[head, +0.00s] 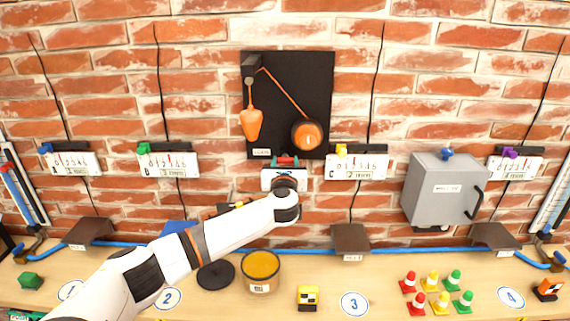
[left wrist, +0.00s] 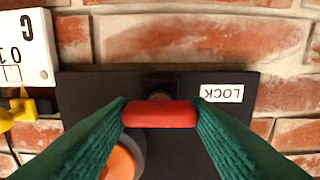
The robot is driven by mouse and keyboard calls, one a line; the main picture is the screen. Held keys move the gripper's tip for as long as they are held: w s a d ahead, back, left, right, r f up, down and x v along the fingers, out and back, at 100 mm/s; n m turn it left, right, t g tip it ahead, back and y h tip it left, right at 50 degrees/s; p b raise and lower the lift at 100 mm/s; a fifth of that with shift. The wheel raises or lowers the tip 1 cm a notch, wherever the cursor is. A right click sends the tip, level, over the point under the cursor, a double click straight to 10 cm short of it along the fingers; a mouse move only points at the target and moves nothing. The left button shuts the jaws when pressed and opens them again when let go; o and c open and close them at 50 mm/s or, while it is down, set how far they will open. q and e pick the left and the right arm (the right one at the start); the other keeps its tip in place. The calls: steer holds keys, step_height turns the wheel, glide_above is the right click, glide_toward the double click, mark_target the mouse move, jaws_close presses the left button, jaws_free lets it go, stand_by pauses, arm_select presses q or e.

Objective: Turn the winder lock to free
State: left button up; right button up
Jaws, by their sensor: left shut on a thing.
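The winder lock is a short red handle (left wrist: 160,114) on a black wall panel (left wrist: 85,100), beside a white label reading LOCK that appears upside down in the left wrist view. The handle lies level across that view. My left gripper (left wrist: 160,115) is shut on it, with a green finger at each end. In the head view the handle (head: 286,160) shows at the panel's lower edge, and my left gripper (head: 285,165) reaches it from below. The handle's mount is mostly hidden. My right gripper is not in view.
On the panel (head: 290,75) hang an orange weight (head: 250,124) and an orange disc (head: 307,134). A grey box (head: 442,188) with a black handle is at right. Small cones, a yellow-topped tub (head: 262,268) and a yellow block (head: 308,297) stand on the shelf below.

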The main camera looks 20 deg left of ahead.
arm_select(q)
steer(key=shift+f+n, duration=0.1)
steer(key=shift+n, duration=0.2)
steer(key=n+b, duration=0.5)
steer(key=n, duration=0.3)
steer(key=shift+f+n+b, duration=0.1)
steer(key=shift+n+b, duration=0.25)
steer(key=shift+n, duration=0.05)
steer(key=n+b, duration=0.2)
steer(key=n, duration=0.2)
steer(key=shift+n, duration=0.3)
steer(key=shift+n+b, duration=1.15)
steer(key=shift+n, duration=0.75)
steer(key=o, duration=1)
steer(key=shift+a, duration=0.1)
